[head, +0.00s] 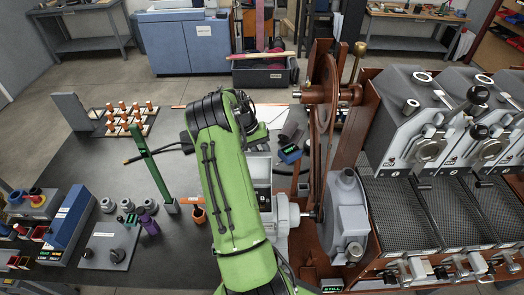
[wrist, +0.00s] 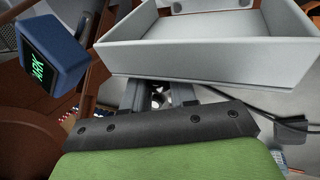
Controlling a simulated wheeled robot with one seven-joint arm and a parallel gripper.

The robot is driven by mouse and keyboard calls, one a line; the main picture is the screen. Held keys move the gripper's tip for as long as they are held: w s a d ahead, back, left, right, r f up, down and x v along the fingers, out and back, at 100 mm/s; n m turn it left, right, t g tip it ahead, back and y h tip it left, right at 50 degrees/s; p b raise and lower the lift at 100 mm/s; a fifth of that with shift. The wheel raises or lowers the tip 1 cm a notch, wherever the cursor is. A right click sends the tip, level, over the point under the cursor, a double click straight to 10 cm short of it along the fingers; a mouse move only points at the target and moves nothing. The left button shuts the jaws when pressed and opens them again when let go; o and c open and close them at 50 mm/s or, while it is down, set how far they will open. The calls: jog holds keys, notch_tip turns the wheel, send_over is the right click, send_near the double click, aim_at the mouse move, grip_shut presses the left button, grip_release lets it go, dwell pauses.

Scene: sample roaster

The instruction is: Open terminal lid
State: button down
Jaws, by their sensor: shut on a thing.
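A pale grey, shallow, hollow part (wrist: 210,50), which looks like the terminal lid, fills the upper middle of the wrist view with its hollow side showing. My gripper (wrist: 162,98) is partly visible just below its near wall, behind my dark wrist bracket. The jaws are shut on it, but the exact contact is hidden. In the head view my green arm covers the gripper and most of the terminal area. A light grey motor (head: 287,214) shows just right of the arm, coupled by a shaft toward the grey blower housing (head: 347,215).
A blue display (wrist: 57,48) with green text stands close at the left; it also shows in the head view (head: 290,154). The brown wheel and frame (head: 326,105) and the roaster (head: 420,125) crowd the right. Tools stand at the left; the dark tabletop (head: 90,165) has clear patches.

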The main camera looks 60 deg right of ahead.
jog(key=c, duration=1)
grip_release()
jog(key=v, duration=1.6)
jog(key=shift+o, duration=0.3)
